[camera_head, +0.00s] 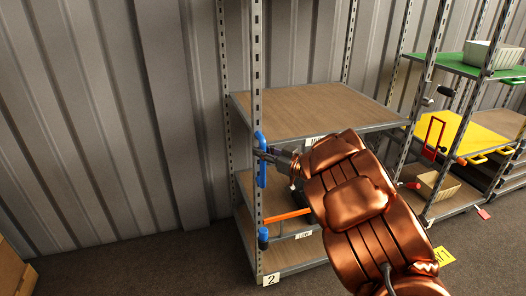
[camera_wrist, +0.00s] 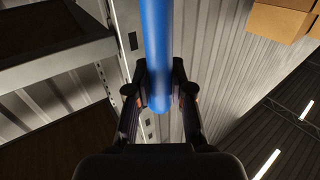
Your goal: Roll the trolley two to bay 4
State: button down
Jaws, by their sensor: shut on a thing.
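Trolley two (camera_head: 310,108) is a tall metal rack with brown shelves, standing upright against the corrugated wall. A white plate marked 2 (camera_head: 270,279) is at the foot of its front post. My gripper (camera_head: 264,156) is shut on the upright blue handle (camera_head: 261,177) on that post. In the wrist view the blue handle (camera_wrist: 157,50) runs between the two fingers of my gripper (camera_wrist: 160,98). My arm hides part of the trolley's lower right side. I see no sign for bay 4.
More racks stand close on the right, with green (camera_head: 465,65) and yellow shelves (camera_head: 460,132). A yellow floor sign (camera_head: 443,256) lies before them. Cardboard boxes (camera_head: 12,268) are at the lower left. The floor (camera_head: 130,265) left of the trolley is clear.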

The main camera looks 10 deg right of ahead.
jog(key=c, duration=1)
grip_release()
jog(key=shift+d, duration=0.1)
jog(key=v, duration=1.2)
jog(key=shift+r, duration=0.1)
